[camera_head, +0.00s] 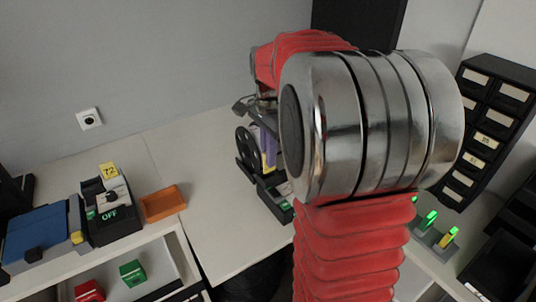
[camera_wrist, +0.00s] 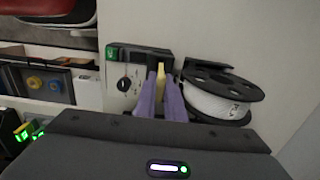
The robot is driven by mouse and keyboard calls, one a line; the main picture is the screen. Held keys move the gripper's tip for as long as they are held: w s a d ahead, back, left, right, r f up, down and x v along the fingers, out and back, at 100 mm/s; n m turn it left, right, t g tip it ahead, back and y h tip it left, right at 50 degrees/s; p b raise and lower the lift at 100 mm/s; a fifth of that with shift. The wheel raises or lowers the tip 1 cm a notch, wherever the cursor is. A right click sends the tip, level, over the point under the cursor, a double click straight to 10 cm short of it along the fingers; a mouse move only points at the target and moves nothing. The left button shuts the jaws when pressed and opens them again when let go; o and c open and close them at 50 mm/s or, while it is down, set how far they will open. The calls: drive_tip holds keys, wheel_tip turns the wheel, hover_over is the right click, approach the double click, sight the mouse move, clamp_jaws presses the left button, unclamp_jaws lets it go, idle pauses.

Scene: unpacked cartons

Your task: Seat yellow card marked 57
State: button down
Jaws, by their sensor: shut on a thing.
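My gripper (camera_wrist: 161,84) has two purple fingers shut on a narrow yellow card (camera_wrist: 160,66), seen nearly edge-on between them in the wrist view. Its number is not readable. The fingers are in front of a pale box with a dial and a green label (camera_wrist: 125,72); I cannot tell whether the card touches it. In the head view my gripper (camera_head: 266,146) is partly hidden by my arm, above the dark front of that box (camera_head: 274,196). Another yellow card (camera_head: 108,169), marked 72, stands upright on a black device marked OFF (camera_head: 108,218) at the left.
A black spool with white winding (camera_wrist: 220,98) stands right beside the box. An orange tray (camera_head: 162,204) lies on the table (camera_head: 195,165), with clear room to its right. A dark drawer cabinet (camera_head: 490,125) and green-lit units (camera_head: 432,232) are at the right.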

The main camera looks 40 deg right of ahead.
sight(269, 171)
drive_tip(key=shift+f, duration=1.7)
drive_tip(key=c, duration=1.8)
unclamp_jaws()
drive_tip(key=shift+o, duration=0.2)
drive_tip(key=shift+r, duration=0.15)
wheel_tip(269, 171, up, 14)
drive_tip(key=shift+f, duration=0.25)
